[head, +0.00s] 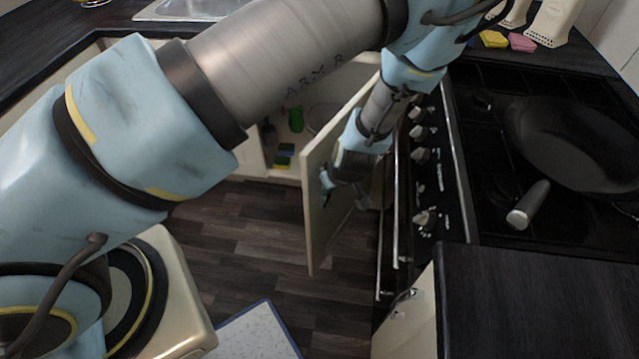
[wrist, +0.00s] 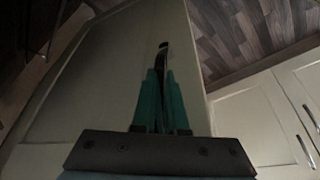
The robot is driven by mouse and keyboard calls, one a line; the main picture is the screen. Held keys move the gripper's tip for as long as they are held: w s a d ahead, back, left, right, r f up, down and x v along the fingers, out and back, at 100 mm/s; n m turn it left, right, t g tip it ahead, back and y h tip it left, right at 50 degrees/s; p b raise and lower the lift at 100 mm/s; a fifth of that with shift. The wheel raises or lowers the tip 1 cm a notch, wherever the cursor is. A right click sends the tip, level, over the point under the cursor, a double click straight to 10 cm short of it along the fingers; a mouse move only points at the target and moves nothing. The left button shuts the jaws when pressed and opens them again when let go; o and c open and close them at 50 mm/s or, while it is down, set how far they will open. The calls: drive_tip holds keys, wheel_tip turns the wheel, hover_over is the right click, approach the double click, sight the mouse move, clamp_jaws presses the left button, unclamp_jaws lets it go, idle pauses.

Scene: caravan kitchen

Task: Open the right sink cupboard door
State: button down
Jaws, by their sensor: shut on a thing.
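The right sink cupboard door (head: 322,225) is cream and stands swung well out from the cupboard, close to the oven front. In the wrist view the door panel (wrist: 105,85) fills the left and middle. My gripper (wrist: 162,74) has its teal fingers closed on the door's handle (wrist: 163,48), a dark, slim bar with a bright end. In the head view my gripper (head: 329,180) is at the door, partly hidden by my wrist. The open cupboard (head: 256,150) shows behind the door, with its upper part hidden by my arm.
Inside the cupboard are a green bottle (head: 296,119) and green-yellow sponges (head: 284,156). The oven front with knobs and rails (head: 398,205) is close right of the door. A pan (head: 575,140) sits on the hob. Dark wood floor (head: 250,235) is clear left of the door.

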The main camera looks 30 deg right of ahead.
drive_tip(key=shift+s, duration=0.3)
drive_tip(key=c, duration=1)
unclamp_jaws()
drive_tip(key=shift+o, duration=0.2)
drive_tip(key=shift+w, duration=0.1)
drive_tip(key=shift+d, duration=0.1)
drive_tip(key=v, duration=1)
drive_tip(key=shift+r+b, duration=0.35)
drive_tip(key=shift+b, duration=0.05)
